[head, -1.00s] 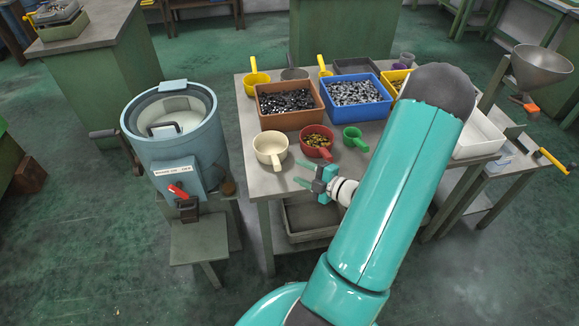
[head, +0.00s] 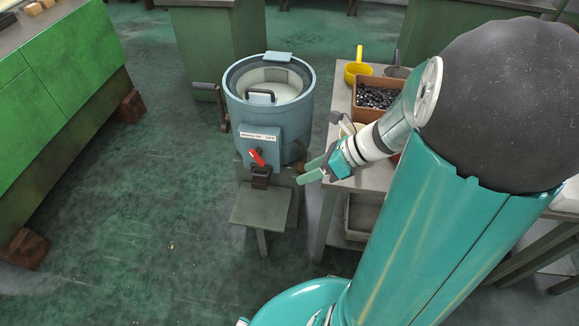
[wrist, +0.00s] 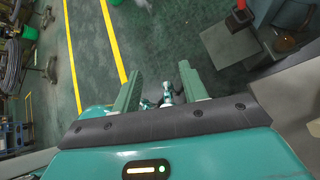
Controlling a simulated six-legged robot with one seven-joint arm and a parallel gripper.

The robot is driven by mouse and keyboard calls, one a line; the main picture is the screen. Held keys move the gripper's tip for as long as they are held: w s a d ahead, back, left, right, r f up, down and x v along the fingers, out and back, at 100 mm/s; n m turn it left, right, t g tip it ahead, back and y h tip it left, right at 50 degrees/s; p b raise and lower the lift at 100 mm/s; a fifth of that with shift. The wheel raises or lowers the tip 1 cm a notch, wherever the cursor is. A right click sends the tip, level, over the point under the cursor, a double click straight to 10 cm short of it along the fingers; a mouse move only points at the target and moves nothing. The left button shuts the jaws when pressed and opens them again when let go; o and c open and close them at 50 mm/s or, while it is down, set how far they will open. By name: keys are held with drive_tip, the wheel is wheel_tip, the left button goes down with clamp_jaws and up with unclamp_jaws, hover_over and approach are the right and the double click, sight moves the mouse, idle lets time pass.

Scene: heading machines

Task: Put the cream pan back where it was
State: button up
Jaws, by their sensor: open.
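The cream pan (head: 346,126) stands on the table near its front left corner. In the head view my arm hides most of it, and only a small pale part shows. My gripper (head: 312,169) is open and empty, in front of the table's left front corner and pointing left. It is nearer to me than the pan and does not visibly hold it. In the wrist view both fingers of my gripper (wrist: 160,85) stand apart with only the floor and part of my own body beyond.
A blue drum machine (head: 272,125) with a red-handled valve (head: 256,158) stands left of the table (head: 340,190). A brown bin (head: 375,97) of dark parts and a yellow pan (head: 357,70) are on the table. Green floor (head: 150,220) is open at left.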

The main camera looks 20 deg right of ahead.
drive_tip(key=s+a+r+n+h, duration=0.4)
drive_tip(key=r+n, duration=0.3)
drive_tip(key=n, duration=0.7)
drive_tip(key=s+a+r+n+h, duration=0.3)
drive_tip(key=r+n, duration=0.4)
drive_tip(key=n, duration=0.7)
drive_tip(key=shift+s+a+n+t+h, duration=0.35)
drive_tip(key=shift+a+h, duration=0.35)
drive_tip(key=shift+a, duration=0.45)
drive_tip(key=shift+c, duration=0.7)
drive_tip(key=shift+d, duration=0.2)
